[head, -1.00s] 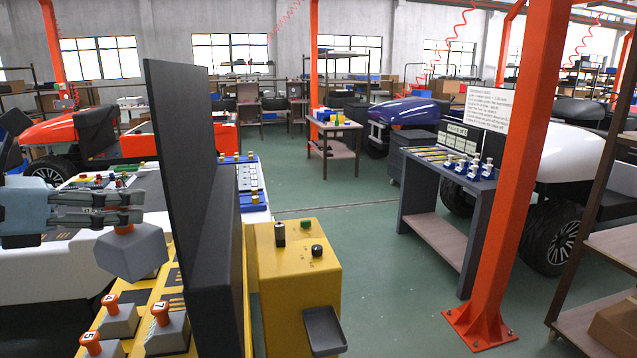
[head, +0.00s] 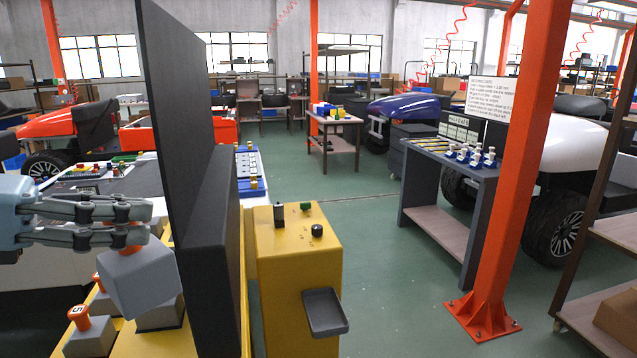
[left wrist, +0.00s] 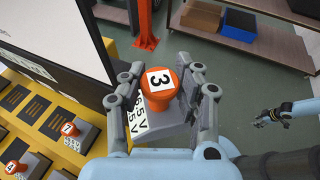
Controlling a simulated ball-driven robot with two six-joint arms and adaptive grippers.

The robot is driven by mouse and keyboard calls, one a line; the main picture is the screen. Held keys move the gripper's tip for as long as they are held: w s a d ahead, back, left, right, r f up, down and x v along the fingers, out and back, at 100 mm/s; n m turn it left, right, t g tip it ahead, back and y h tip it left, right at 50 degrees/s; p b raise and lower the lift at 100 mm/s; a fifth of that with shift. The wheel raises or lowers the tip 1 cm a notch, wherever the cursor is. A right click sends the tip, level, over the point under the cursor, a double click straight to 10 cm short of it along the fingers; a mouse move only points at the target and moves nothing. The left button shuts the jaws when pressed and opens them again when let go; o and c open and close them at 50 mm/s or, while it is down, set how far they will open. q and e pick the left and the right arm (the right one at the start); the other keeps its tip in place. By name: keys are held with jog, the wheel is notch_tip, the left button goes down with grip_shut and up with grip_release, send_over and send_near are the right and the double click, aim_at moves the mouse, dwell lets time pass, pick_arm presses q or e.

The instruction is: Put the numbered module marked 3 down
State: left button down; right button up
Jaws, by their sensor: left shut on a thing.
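My left gripper (head: 140,222) is shut on module 3 (head: 138,284), a grey block with an orange knob. In the left wrist view the knob's top shows a black 3 on white (left wrist: 159,81), between the two fingers (left wrist: 163,98). The block hangs slightly tilted over the yellow bench (left wrist: 40,75), beside the black upright panel (head: 190,180). Contact with anything below is hidden. Modules 7 (left wrist: 69,130) and 4 (left wrist: 13,167) stand on the bench; module 5 (head: 80,318) shows in the head view. My right gripper (left wrist: 271,117) is small at right in the wrist view; its jaws are unclear.
The tall black panel stands close to the right of the held block. Dark slots (left wrist: 57,123) line the yellow bench. A yellow control box (head: 298,280) with knobs and a tray (head: 326,313) stands beyond the panel. Green floor (head: 390,300) is open to the right.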

notch_tip(320, 180, down, 12)
jog(key=s+b, duration=0.1)
jog(key=b, duration=0.9)
jog(key=shift+r, duration=0.15)
